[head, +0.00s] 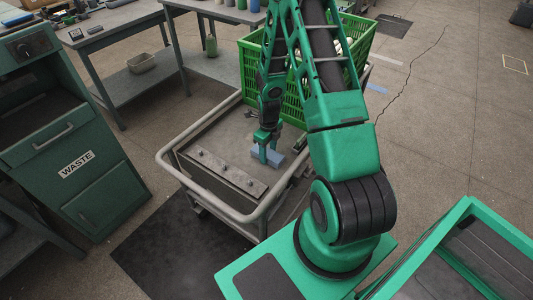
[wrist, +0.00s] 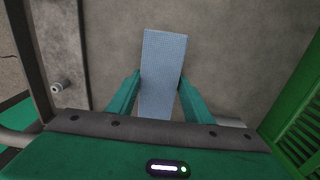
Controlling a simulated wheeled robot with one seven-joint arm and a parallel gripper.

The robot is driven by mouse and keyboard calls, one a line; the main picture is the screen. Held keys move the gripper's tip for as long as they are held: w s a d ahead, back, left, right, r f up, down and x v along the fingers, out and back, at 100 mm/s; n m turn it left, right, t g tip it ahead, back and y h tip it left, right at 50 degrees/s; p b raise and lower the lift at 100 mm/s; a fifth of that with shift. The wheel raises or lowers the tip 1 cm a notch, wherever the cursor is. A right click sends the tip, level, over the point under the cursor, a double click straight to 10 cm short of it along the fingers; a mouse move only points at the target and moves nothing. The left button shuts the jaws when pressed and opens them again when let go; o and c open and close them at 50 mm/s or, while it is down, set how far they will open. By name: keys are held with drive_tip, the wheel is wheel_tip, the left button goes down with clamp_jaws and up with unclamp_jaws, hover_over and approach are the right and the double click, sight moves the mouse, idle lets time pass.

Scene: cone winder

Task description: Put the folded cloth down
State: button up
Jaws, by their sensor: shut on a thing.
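The folded cloth (wrist: 163,75) is a light blue, flat, narrow strip in the wrist view. It sits between the two fingers of my gripper (wrist: 161,97), which is shut on it. In the head view the cloth (head: 262,157) is a small blue-grey shape at the fingertips of my gripper (head: 267,150), over the grey top of a cart (head: 228,130). I cannot tell whether the cloth touches the cart top.
A green slatted crate (head: 292,92) stands at the cart's back right. A metal bar with bolts (head: 222,172) lies along its front left. The cart has a raised rail (head: 215,207). A green waste cabinet (head: 75,165) stands left.

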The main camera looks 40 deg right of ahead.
drive_tip(key=o, duration=1.3)
drive_tip(key=shift+f, duration=0.1)
wheel_tip(320, 180, up, 12)
wheel_tip(320, 180, up, 9)
drive_tip(key=n, duration=0.5)
hover_over(268, 153)
drive_tip(key=s+d, duration=0.1)
drive_tip(key=s, duration=0.3)
drive_tip(key=s+a+r+n, duration=0.2)
drive_tip(key=s+r+n, duration=0.6)
drive_tip(key=s+n, duration=0.2)
drive_tip(key=s+a+r+n, duration=0.2)
drive_tip(key=s+r+n, duration=0.7)
drive_tip(key=s, duration=0.5)
drive_tip(key=shift+s+n, duration=0.25)
drive_tip(key=shift+n, duration=0.55)
